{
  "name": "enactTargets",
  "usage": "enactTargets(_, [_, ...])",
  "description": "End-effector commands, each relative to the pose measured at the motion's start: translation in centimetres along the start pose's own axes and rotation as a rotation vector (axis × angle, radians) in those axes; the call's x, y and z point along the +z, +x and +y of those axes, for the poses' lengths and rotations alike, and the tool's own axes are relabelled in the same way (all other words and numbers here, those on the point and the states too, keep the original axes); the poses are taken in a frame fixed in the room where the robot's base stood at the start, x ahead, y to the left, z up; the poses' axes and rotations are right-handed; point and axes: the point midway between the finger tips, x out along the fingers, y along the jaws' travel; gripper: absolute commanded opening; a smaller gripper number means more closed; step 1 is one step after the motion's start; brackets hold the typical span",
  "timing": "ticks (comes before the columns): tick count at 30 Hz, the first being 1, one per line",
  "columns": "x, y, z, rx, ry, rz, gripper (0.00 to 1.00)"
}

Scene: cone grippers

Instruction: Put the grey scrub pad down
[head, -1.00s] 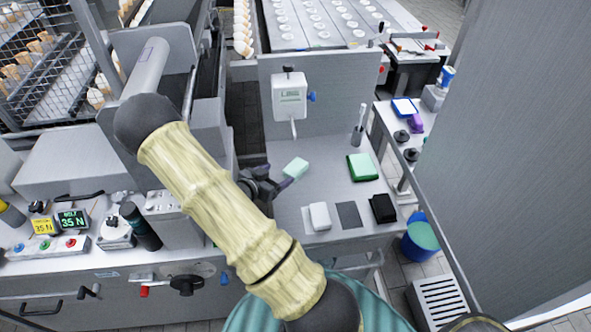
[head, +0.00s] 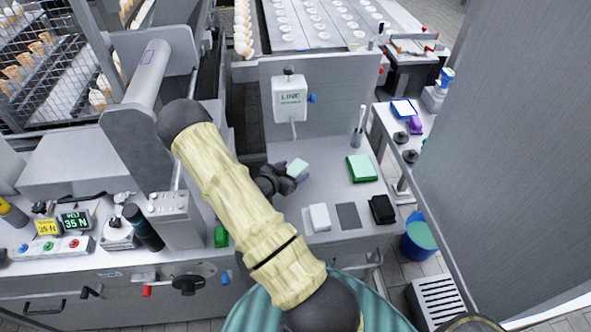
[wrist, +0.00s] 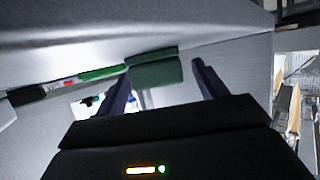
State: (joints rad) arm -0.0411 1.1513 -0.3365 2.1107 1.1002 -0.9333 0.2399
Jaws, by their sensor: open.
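My gripper (head: 288,178) is open over the left part of the bench top. A pale green block (head: 297,167) shows right at its fingertips in the head view; I cannot tell whether it touches them or rests on the bench. In the wrist view the two dark fingers stand apart, with a green block (wrist: 156,73) seen in the gap between them. No pad that is clearly the grey scrub pad shows in the jaws. A flat dark grey rectangle (head: 348,216) lies on the bench; I cannot tell whether it is a pad or a marking.
A white block (head: 319,217) and a black block (head: 382,209) lie either side of the grey rectangle. A green pad (head: 361,168) lies further back, near a pen cup (head: 357,138). The middle of the bench (head: 325,180) is clear.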

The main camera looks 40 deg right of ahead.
Motion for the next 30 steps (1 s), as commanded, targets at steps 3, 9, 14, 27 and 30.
enactTargets(3, [-0.1,1.6,0.0,0.001,0.001,0.001,0.71])
enactTargets(9, [0.0,2.3,0.0,-0.001,0.0,0.0,0.71])
enactTargets(14, [0.0,2.2,0.0,-0.001,0.0,0.0,0.71])
enactTargets(27, [0.0,2.2,0.0,-0.001,0.001,0.0,0.36])
enactTargets(30, [0.0,2.2,0.0,-0.001,0.001,0.0,0.24])
